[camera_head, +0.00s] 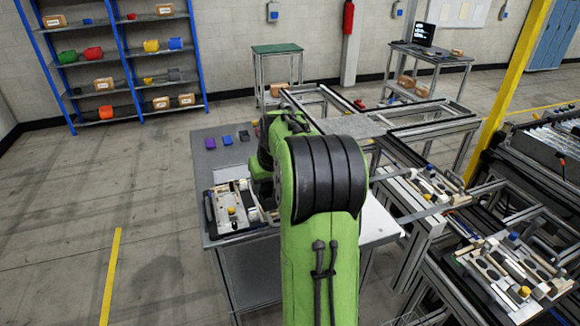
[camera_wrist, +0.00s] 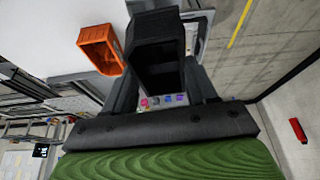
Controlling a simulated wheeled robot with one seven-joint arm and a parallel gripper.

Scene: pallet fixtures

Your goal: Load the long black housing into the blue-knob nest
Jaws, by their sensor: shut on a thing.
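In the wrist view a long black hollow housing (camera_wrist: 156,48) sits between the fingers of my gripper (camera_wrist: 160,82), which is shut on it. Its open hollow side faces the camera. In the head view my arm hides the gripper and the housing. A pale fixture pallet (camera_head: 228,212) lies on the grey table, partly behind my arm. Two more fixture pallets are on the right-hand conveyors, one farther back (camera_head: 432,188) and one nearer (camera_head: 512,268). Small blue knobs show on the farther pallet (camera_head: 429,167) and the nearer one (camera_head: 513,236). Nest details are too small to tell.
An orange bin (camera_wrist: 100,48) stands beside the housing in the wrist view. Purple, blue and black blocks lie along the table's (camera_head: 205,165) back left. A yellow post (camera_head: 510,85) rises at the right, near the conveyor frames. The floor left of the table is open.

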